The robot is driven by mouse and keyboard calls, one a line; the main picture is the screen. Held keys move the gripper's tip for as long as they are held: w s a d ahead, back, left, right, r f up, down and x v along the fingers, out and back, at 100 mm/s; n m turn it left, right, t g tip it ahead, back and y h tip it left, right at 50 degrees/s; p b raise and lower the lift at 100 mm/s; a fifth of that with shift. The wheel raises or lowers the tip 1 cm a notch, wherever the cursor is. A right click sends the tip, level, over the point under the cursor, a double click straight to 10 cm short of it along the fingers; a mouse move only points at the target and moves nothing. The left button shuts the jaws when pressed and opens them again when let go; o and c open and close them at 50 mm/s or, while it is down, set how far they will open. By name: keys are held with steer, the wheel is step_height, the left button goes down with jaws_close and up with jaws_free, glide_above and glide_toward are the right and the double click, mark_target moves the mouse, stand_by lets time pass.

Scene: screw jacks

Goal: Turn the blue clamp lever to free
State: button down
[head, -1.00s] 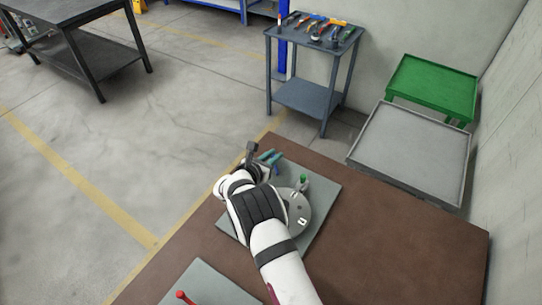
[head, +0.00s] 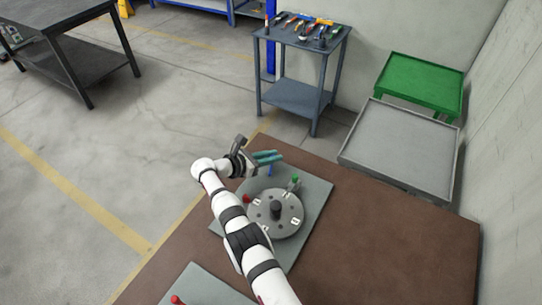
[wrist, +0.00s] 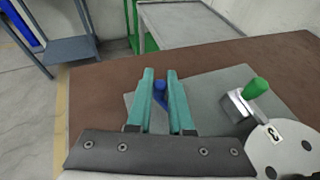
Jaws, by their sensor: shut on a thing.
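The blue clamp lever (wrist: 160,88) shows between the two teal fingers of my gripper (wrist: 159,82) in the wrist view. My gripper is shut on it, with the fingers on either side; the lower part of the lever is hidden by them. In the head view a bit of the blue lever (head: 270,169) shows just under my gripper (head: 278,157), at the far edge of the grey plate (head: 318,190). A round grey disc (head: 262,222) with white marked tags and a dark centre hub stands on the plate, nearer than the lever.
A green-knobbed clamp (head: 295,182) sits at the disc's far right edge, and a red knob (head: 247,198) at its left. Another plate (head: 205,285) with a red handle (head: 177,299) lies at the near left. The brown table (head: 400,230) is clear on the right.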

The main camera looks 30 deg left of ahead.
stand_by(0.3)
steer(key=c, duration=0.8)
jaws_free()
steer(key=v, duration=1.5)
steer(key=shift+s+a+r, duration=0.15)
steer(key=shift+s+a, duration=0.05)
steer(key=shift+s, duration=0.1)
